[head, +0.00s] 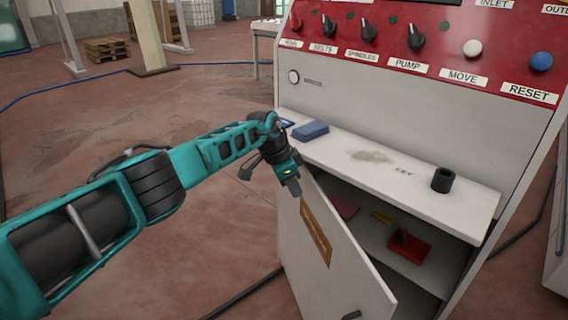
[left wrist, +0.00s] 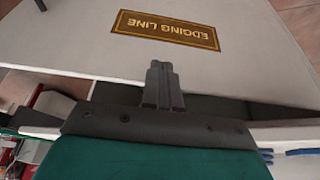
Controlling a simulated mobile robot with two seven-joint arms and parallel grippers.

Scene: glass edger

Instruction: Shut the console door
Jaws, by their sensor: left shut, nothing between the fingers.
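The console door (head: 343,262) is a white panel with a brown plate, standing ajar at the front of the console (head: 330,97). The plate reads "EDGING LINE" in the left wrist view, where the door (left wrist: 240,65) fills much of the upper part. A dark handle (head: 352,315) shows at the door's lower edge. My left gripper (head: 294,188) is shut and empty, at the door's upper left part; I cannot tell whether it touches. Its closed fingers (left wrist: 160,80) lie over the door in the left wrist view. My right gripper is not in view.
The shelf above holds a blue block (head: 310,131) and a black cup (head: 442,180). A dark cable (head: 240,294) lies on the floor. The floor left of the console is mostly clear.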

